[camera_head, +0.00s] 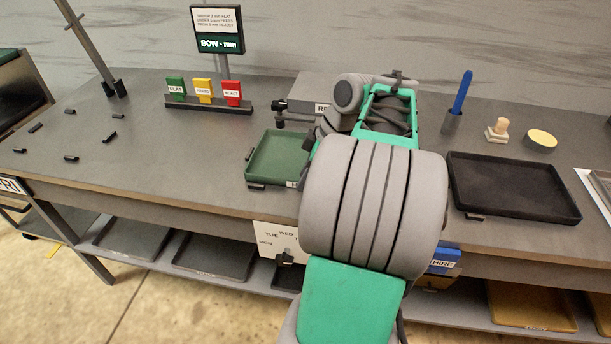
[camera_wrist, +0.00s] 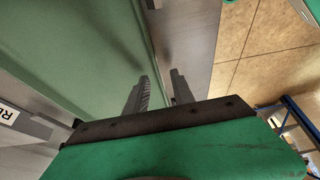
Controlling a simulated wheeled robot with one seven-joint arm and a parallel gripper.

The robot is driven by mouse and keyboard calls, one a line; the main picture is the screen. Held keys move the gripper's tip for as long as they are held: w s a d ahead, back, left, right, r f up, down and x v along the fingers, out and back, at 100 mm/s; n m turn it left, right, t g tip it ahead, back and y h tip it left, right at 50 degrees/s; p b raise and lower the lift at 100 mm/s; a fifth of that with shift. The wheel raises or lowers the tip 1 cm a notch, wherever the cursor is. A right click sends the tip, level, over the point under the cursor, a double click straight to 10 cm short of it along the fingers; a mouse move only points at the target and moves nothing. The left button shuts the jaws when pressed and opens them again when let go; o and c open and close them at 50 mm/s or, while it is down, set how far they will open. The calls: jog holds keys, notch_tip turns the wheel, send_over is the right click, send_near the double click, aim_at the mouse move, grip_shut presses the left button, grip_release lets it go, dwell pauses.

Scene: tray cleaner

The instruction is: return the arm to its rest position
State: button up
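My arm (camera_head: 372,205), grey and green, reaches from the bottom centre over the workbench (camera_head: 215,185) in the head view. It is bent and stretched over the bench, hiding part of what lies behind it. In the wrist view my gripper (camera_wrist: 160,88) shows two dark fingers with a gap between them and nothing visible in the gap. A green surface (camera_wrist: 75,50), which looks like the green tray, fills the left of that view close to the fingers. In the head view the green tray (camera_head: 272,158) lies on the bench just left of my arm.
A flag rack (camera_head: 208,104) and sign (camera_head: 217,30) stand behind. Small black pieces lie at left; the bench's left middle is clear.

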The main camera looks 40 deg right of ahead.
jog(key=p+v, duration=0.2)
jog(key=v, duration=0.5)
jog(key=shift+r+p, duration=0.25)
jog(key=shift+p, duration=0.1)
jog(key=shift+a, duration=0.1)
jog(key=w+a+r+m+p, duration=0.1)
jog(key=w+a+m+p, duration=0.1)
jog(key=a, duration=0.6)
jog(key=w+a+r+m+p, duration=0.1)
jog(key=w+a+p, duration=0.15)
jog(key=a, duration=0.55)
jog(key=s+a+f+m+h+p, duration=0.2)
jog(key=s+a, duration=0.4)
jog(key=a, duration=0.3)
jog(key=f+m, duration=0.1)
jog(key=m, duration=0.1)
jog(key=shift+a+m+g+h, duration=0.3)
jog(key=shift+a+h, duration=0.05)
jog(key=shift+h, duration=0.05)
jog(key=shift+d, duration=0.1)
